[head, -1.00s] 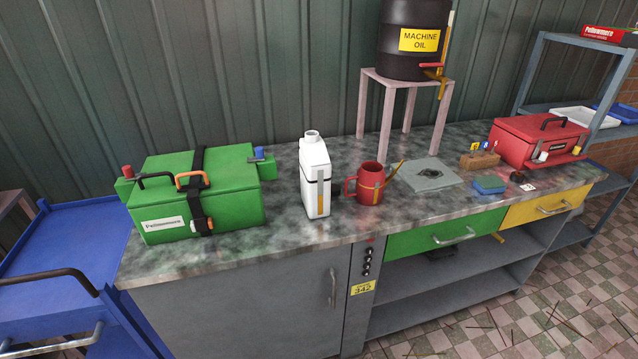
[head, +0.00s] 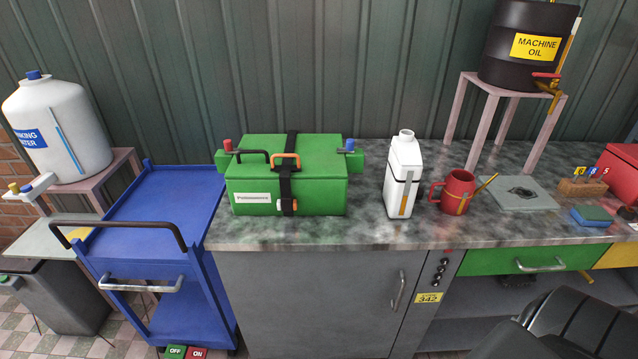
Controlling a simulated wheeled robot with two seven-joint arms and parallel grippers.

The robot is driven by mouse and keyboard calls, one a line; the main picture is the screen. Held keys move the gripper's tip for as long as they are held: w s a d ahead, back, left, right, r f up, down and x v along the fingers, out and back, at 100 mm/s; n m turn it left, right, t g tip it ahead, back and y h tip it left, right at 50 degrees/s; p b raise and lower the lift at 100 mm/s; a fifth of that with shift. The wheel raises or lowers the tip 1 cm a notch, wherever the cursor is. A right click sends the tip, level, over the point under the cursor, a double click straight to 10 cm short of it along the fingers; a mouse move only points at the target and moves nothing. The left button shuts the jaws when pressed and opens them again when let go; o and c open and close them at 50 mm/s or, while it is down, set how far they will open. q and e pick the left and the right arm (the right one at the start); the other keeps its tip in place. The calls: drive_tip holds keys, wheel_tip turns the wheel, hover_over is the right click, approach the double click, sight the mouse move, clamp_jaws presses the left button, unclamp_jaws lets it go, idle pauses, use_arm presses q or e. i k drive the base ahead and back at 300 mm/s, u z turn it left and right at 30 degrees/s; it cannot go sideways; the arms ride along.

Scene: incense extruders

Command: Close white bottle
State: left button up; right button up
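The white bottle (head: 402,180) stands upright on the worktop between the green box and the red oil can. Its neck (head: 406,136) is at the top, and no cap shows on it. I cannot make out a loose cap for it anywhere in view. Neither gripper is in view.
The marbled worktop (head: 330,232) carries the green box (head: 318,190), the red oil can (head: 458,190), a grey plate (head: 518,195) and a sponge (head: 590,216). A blue trolley (head: 160,205) stands left, beside a white water tank (head: 62,130). The oil drum (head: 527,50) is on a stand.

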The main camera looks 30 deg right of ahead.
sight(404, 169)
drive_tip(key=u, duration=1.25)
drive_tip(key=k, duration=1.05)
drive_tip(key=z, duration=1.8)
